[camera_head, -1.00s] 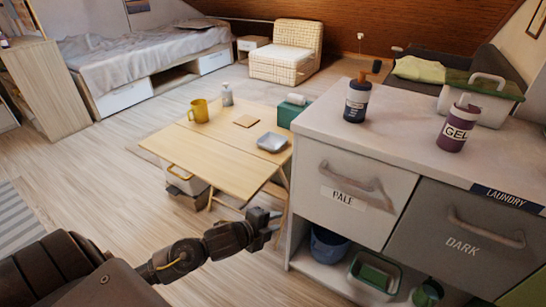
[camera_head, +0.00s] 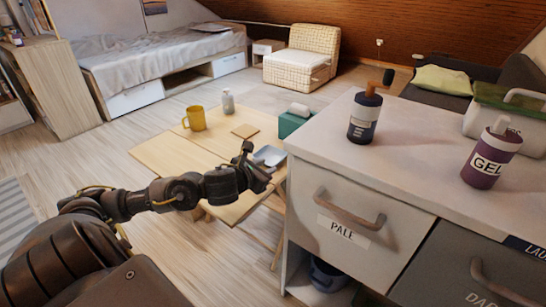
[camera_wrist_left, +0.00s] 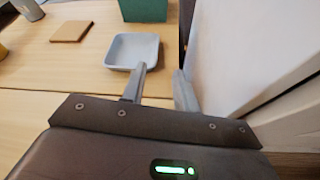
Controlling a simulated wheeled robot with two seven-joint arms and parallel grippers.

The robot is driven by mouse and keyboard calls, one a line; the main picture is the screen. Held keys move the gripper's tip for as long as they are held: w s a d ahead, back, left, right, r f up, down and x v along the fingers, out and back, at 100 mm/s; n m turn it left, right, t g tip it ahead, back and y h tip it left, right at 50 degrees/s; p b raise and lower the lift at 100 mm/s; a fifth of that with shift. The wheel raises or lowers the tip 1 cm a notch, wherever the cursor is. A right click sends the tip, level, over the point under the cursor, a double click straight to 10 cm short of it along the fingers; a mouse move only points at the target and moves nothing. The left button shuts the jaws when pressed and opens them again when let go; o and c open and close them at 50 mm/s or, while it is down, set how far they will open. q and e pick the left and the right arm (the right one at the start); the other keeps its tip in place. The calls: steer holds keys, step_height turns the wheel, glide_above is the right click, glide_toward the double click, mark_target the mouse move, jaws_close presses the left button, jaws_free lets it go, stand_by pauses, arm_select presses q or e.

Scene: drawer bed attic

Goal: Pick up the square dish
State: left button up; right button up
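The square dish (camera_head: 270,155) is a small grey-blue dish on the wooden folding table, near the table's right edge. In the left wrist view the dish (camera_wrist_left: 133,49) lies just beyond my left fingertips, a little to the left. My left gripper (camera_head: 258,164) is over the table in front of the dish and hides part of it in the head view. In the left wrist view its two fingers (camera_wrist_left: 159,72) are apart with nothing between them. My right gripper is not in view.
The laundry cabinet (camera_head: 330,205) stands close on the right of my left gripper. Open floor lies to the left.

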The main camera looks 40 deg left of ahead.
mark_target(270, 157)
arm_select(q)
steer(key=shift+a+x, duration=0.15)
steer(key=shift+x, duration=2.4)
steer(key=shift+a+x, duration=0.2)
steer(key=shift+x, duration=2.35)
steer(key=shift+s+f, duration=0.1)
jaws_close()
